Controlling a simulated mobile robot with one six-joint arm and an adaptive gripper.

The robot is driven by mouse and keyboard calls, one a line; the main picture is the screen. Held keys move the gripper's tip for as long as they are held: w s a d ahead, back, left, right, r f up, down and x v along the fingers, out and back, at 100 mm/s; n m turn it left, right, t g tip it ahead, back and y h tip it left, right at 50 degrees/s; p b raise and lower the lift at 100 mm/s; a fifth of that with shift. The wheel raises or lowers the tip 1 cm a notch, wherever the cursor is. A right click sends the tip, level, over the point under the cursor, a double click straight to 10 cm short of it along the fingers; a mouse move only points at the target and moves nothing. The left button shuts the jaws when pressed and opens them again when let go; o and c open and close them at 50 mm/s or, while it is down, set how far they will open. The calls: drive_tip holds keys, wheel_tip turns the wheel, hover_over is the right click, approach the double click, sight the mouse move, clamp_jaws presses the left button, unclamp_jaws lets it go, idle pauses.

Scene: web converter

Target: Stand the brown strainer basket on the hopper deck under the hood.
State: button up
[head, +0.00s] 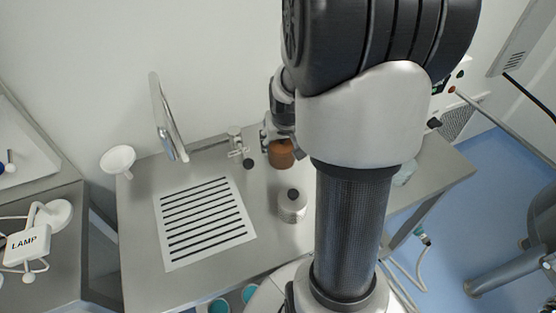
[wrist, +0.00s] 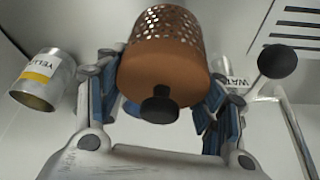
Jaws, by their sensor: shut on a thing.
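The brown strainer basket (head: 281,153) is above the steel table, right of the tap-like fitting on the wall. In the wrist view the basket (wrist: 165,65) shows its perforated wall and a plain brown lower part with a black knob. My gripper (wrist: 165,95) is shut on it, with fingers on both sides. In the head view my gripper (head: 268,138) is partly hidden by my arm.
A slotted white plate (head: 205,222) lies on the steel table (head: 140,255). A pale round container (head: 292,206) with a dark top stands below the basket in the picture. A white funnel-like cup (head: 118,159) is at the left. The wrist view shows a yellow-labelled can (wrist: 45,80).

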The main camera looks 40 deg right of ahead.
drive_tip(key=shift+f+b, duration=1)
drive_tip(key=shift+f, duration=2.35)
drive_tip(key=shift+f, duration=0.2)
drive_tip(key=o, duration=1.1)
